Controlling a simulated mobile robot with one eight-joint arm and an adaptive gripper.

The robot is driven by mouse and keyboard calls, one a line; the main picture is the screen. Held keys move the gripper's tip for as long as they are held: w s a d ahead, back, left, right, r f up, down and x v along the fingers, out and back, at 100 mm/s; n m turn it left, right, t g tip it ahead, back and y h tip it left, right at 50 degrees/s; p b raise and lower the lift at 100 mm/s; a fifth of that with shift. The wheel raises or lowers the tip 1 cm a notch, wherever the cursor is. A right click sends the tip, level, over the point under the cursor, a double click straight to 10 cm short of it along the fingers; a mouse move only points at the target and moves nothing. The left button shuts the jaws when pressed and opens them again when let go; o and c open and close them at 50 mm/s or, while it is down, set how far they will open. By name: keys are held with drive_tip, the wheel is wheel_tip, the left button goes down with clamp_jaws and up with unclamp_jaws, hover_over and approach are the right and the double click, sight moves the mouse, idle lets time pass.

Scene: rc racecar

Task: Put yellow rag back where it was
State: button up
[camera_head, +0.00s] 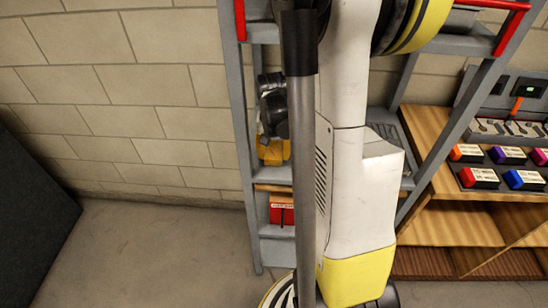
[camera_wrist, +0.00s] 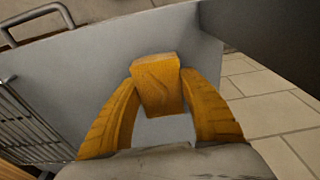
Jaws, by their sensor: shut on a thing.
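A folded yellow-orange cloth-like block, the yellow rag (camera_wrist: 157,84), sits between the two yellow fingers of my gripper (camera_wrist: 160,92) in the wrist view. The fingers are shut on its sides and it stands out past their tips. Beyond it is a plain grey panel (camera_wrist: 90,60); whether the rag touches it I cannot tell. In the head view my gripper (camera_head: 272,152) shows as a small yellow patch within the grey shelf frame, partly hidden behind my own arm. The rag cannot be told apart there.
The grey shelf unit (camera_head: 247,175) stands against the block wall, with a red box (camera_head: 281,214) on a lower level. A wooden rack (camera_head: 455,222) with coloured boxes is on the right. A wire grid (camera_wrist: 28,125) and metal handle (camera_wrist: 38,16) lie left in the wrist view.

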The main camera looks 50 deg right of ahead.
sight(274, 153)
drive_tip(key=shift+f, duration=0.2)
drive_tip(key=o, duration=1.2)
drive_tip(key=shift+c, duration=0.2)
drive_tip(key=r+p, duration=0.1)
drive_tip(key=r, duration=0.1)
drive_tip(key=r+p, duration=0.1)
drive_tip(key=r, duration=0.2)
drive_tip(key=r+p, duration=0.1)
drive_tip(key=r, duration=0.1)
drive_tip(key=shift+s+a+r+p, duration=0.3)
drive_tip(key=shift+a+r+p, duration=0.05)
drive_tip(key=shift+a+r, duration=0.05)
